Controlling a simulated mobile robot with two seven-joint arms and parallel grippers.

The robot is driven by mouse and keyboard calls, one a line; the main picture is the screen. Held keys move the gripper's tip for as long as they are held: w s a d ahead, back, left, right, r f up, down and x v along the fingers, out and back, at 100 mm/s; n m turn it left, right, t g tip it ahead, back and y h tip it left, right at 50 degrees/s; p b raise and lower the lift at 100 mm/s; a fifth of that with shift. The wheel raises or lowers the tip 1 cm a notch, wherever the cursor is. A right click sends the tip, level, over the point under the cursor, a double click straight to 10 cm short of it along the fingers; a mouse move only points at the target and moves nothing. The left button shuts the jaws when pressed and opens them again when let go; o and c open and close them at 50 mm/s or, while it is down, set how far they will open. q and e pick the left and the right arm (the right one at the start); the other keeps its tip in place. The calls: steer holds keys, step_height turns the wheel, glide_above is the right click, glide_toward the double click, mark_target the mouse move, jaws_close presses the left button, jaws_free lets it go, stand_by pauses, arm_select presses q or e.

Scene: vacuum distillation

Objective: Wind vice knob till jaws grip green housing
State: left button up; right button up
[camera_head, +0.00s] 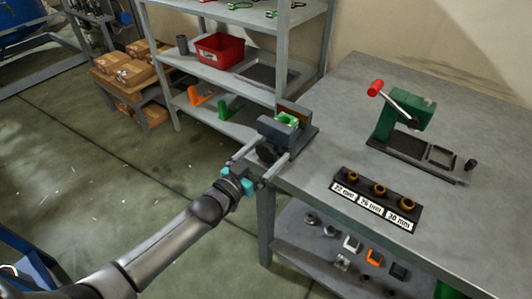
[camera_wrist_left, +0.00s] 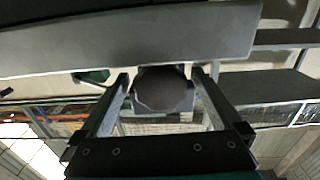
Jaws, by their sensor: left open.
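The round dark vice knob (camera_head: 267,153) is on the vice's near side, partly hidden by my left gripper. My left gripper (camera_head: 265,157) is open, with one finger on each side of the knob. In the left wrist view the knob (camera_wrist_left: 163,89) lies between the fingertips (camera_wrist_left: 161,78), with small gaps visible. My right gripper is out of view.
A green press with a red-tipped lever (camera_head: 408,110) stands on the table (camera_head: 332,108). A black holder (camera_head: 376,198) with brass rings and size labels lies in front. Shelves (camera_head: 250,75) with a red bin stand behind. Open floor lies left.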

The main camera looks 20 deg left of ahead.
arm_select(q)
steer(key=shift+c, duration=0.2)
steer(key=c, duration=1.2)
steer(key=shift+r+m+p, duration=0.1)
steer(key=shift+m+p, duration=0.35)
steer(key=shift+m, duration=0.25)
steer(key=shift+c, duration=0.3)
steer(key=shift+a+m+p, duration=0.1)
steer(key=shift+m+p, duration=0.25)
steer(key=shift+m, duration=0.85)
steer(key=o, duration=1.3)
